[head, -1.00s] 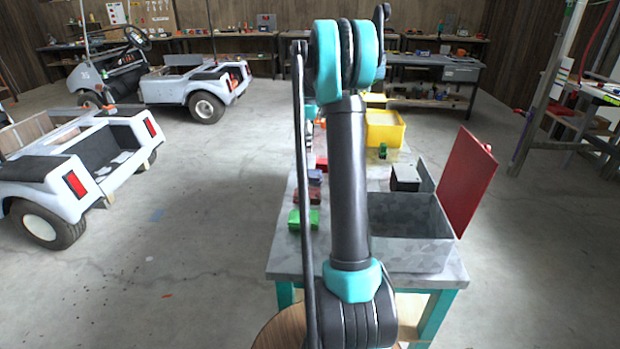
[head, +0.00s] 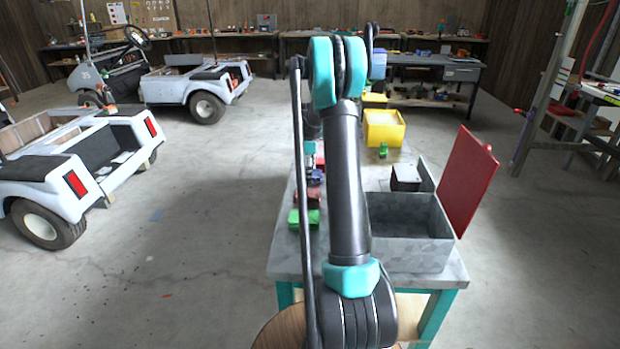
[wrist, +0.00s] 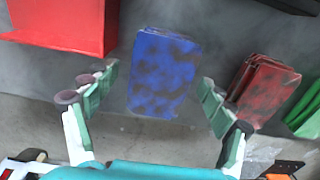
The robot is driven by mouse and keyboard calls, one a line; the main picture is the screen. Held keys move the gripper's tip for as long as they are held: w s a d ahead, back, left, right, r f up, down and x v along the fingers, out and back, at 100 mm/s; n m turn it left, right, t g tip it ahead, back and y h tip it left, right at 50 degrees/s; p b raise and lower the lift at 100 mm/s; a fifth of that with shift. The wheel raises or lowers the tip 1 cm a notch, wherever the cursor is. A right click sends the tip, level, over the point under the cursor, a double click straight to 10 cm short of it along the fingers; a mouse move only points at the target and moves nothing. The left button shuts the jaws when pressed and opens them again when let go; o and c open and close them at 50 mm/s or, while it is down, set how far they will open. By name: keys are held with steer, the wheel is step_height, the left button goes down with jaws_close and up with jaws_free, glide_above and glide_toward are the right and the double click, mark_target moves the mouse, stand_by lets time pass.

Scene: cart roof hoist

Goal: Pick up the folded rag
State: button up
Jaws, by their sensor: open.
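A blue folded rag (wrist: 162,72) with dark stains lies in the middle of the wrist view. It shows in the head view as a small blue patch (head: 316,177) near the bench's left edge. A red-brown folded rag (wrist: 262,90) with visible layers lies to its right in the wrist view, and also shows in the head view (head: 308,195). My gripper (wrist: 158,79) is open and empty, its fingers apart on either side of the blue rag's near part in the picture. I cannot tell how high it is above the rag.
A green piece (wrist: 306,108) lies beyond the red-brown rag. A red box (wrist: 62,24) is close to the left finger. On the bench stand a grey metal box (head: 408,246) with a raised red lid (head: 467,185) and a yellow bin (head: 384,130).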

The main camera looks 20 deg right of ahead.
steer(key=shift+f, duration=0.2)
steer(key=c, duration=1.2)
steer(key=shift+r, duration=0.15)
steer(key=shift+c, duration=0.2)
step_height(320, 180, up, 20)
